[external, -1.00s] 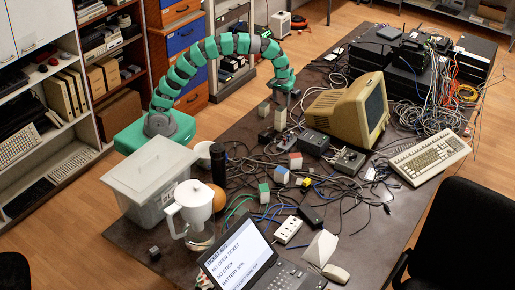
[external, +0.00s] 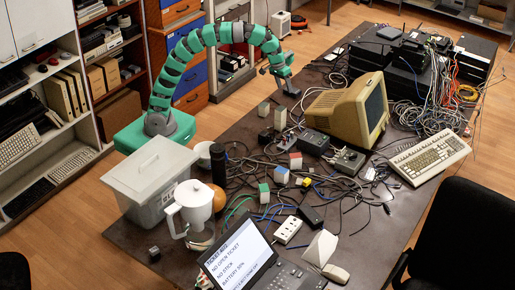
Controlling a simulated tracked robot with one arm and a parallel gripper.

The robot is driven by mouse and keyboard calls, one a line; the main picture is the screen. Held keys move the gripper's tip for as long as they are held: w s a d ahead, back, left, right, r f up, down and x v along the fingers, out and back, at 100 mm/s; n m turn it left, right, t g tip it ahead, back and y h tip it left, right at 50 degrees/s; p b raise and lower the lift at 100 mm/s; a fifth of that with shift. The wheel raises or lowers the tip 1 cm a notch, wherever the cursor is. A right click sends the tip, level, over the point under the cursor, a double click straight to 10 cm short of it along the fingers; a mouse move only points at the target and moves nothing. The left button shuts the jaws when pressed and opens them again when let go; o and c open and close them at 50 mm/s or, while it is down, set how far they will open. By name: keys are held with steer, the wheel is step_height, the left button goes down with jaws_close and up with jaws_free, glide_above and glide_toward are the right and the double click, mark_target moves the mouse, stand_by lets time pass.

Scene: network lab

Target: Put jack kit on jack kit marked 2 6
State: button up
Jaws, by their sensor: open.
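Several small block-like pieces that may be the jack kits stand on the dark table. A pale block (external: 264,109) and a taller pale block (external: 281,118) stand close together near the far left edge. Whether the taller one is two stacked pieces I cannot tell. A red-and-white block (external: 295,160), a blue-and-white block (external: 281,175) and a green-topped block (external: 264,194) stand nearer the middle. The marks on them are too small to read. My gripper (external: 290,90) is open and empty, above and behind the taller pale block, apart from it.
A beige monitor (external: 345,110) and dark boxes (external: 313,141) stand right of the pale blocks. Loose cables cover much of the table. A clear bin (external: 150,180), a white jug (external: 190,210) and a laptop (external: 240,250) occupy the near left.

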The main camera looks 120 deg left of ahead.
steer(key=d+r+m+t, duration=0.95)
steer(key=d+r, duration=1.55)
steer(key=r, duration=0.3)
steer(key=s+d+r+m+t+h, duration=0.1)
steer(key=s+d+r+m+t, duration=0.2)
steer(key=s+d+r+m, duration=0.2)
steer(key=s+d+r, duration=0.2)
steer(key=d+r, duration=0.1)
steer(key=r, duration=0.1)
steer(key=shift+d+h, duration=0.25)
steer(key=shift+h, duration=0.05)
